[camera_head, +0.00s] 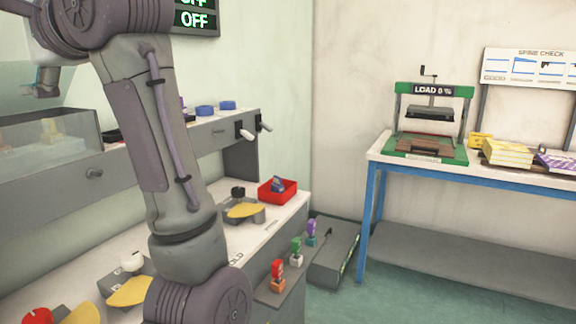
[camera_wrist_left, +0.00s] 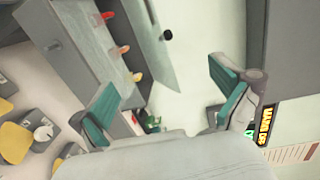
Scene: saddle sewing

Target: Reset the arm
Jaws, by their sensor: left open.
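My left arm (camera_head: 160,140) crosses the left side of the head view, from the top left down to the bottom edge. My left gripper (camera_wrist_left: 163,82) shows in the left wrist view, its two teal-padded fingers spread wide with nothing between them. It is apart from the shelf and the wall in that view. In the head view, a small dark shape with a hint of teal is at the far left by a glass panel; I cannot tell whether it is my gripper or a reflection. My right gripper is not in view.
A workbench (camera_head: 262,226) carries yellow-topped pieces and a red bin (camera_head: 277,191). A grey shelf unit (camera_head: 188,146) stands behind it. A blue-framed table (camera_head: 480,172) on the right holds a green press (camera_head: 430,120). Floor between them is partly clear.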

